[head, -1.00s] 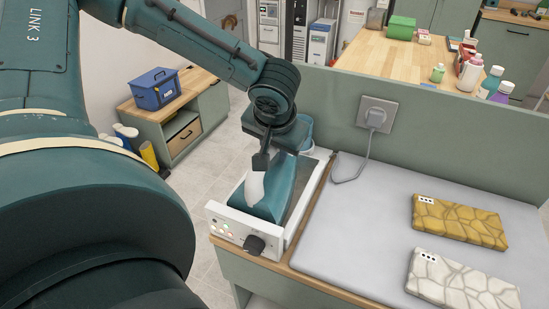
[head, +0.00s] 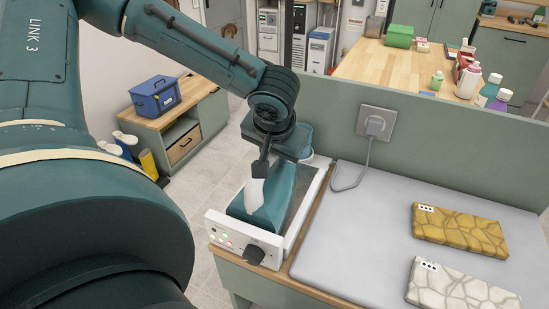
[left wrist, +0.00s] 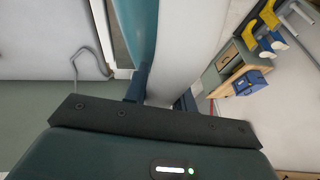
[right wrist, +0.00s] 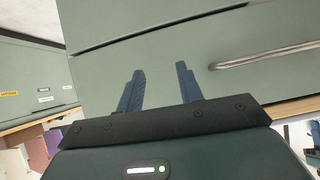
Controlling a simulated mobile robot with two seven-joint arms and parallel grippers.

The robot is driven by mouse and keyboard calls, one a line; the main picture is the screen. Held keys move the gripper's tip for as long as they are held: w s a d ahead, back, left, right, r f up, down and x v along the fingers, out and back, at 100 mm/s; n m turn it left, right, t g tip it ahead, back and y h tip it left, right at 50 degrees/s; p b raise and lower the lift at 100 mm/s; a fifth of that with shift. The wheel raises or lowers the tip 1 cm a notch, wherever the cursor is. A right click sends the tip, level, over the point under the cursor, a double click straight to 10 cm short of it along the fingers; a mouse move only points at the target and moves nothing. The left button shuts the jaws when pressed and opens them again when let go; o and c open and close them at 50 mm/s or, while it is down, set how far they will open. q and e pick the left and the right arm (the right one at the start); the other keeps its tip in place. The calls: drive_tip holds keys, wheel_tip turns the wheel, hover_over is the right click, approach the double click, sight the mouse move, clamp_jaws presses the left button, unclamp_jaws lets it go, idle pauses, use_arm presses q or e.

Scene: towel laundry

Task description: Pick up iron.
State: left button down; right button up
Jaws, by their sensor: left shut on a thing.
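The iron (head: 276,198), with a teal body and a pale white part, is at the white ironing station (head: 236,234) on the left end of the bench. Whether it rests on the station or is slightly above it, I cannot tell. My left gripper (head: 262,166) comes down from above and is shut on the iron. In the left wrist view the iron's white part (left wrist: 188,45) runs between the fingers (left wrist: 160,92). My right gripper shows only in the right wrist view (right wrist: 160,86), with its fingers apart and nothing between them.
A grey ironing mat (head: 350,235) holds a yellow patterned folded towel (head: 460,230) and a white one (head: 462,287). A wall socket (head: 376,123) with a cord is on the green partition behind. My right gripper faces green cabinet fronts (right wrist: 190,50).

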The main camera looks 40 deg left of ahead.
use_arm(q)
wheel_tip(320, 180, up, 28)
drive_tip(key=p, duration=0.2)
drive_tip(key=c, duration=1.7)
unclamp_jaws()
drive_tip(key=shift+c, duration=0.2)
drive_tip(key=c, duration=0.4)
clamp_jaws()
drive_tip(key=shift+s+d+f, duration=0.1)
drive_tip(key=shift+d, duration=0.05)
